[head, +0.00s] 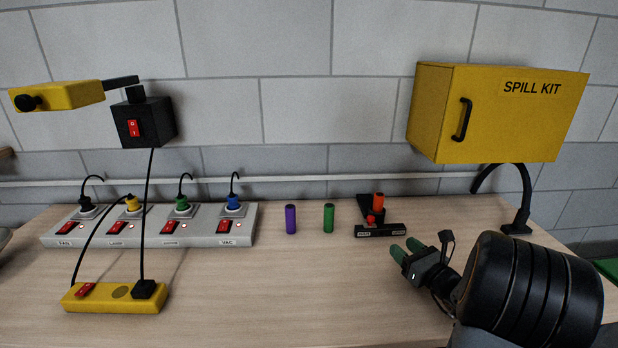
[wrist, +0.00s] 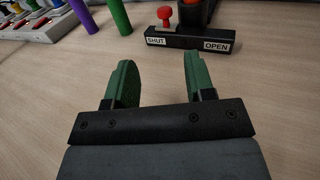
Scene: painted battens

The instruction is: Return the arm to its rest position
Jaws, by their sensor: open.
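My gripper (head: 407,252) is at the right of the table in the head view, its green fingers apart and nothing between them. In the wrist view the two green fingers (wrist: 157,84) stand wide apart over bare wood. The black arm link behind it is mine. The gripper is in front of and apart from a black block (head: 380,231) marked SHUT and OPEN, which also shows in the wrist view (wrist: 189,41). A red knob (wrist: 164,15) stands near its SHUT end. An orange cylinder (head: 379,201) stands upright on the black fixture behind the block.
A purple cylinder (head: 291,219) and a green cylinder (head: 328,218) stand upright mid-table. A grey power strip (head: 240,222) with several plugs is at left, a yellow switch box (head: 115,300) before it. A yellow spill kit cabinet (head: 500,113) hangs above right. The front middle is clear.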

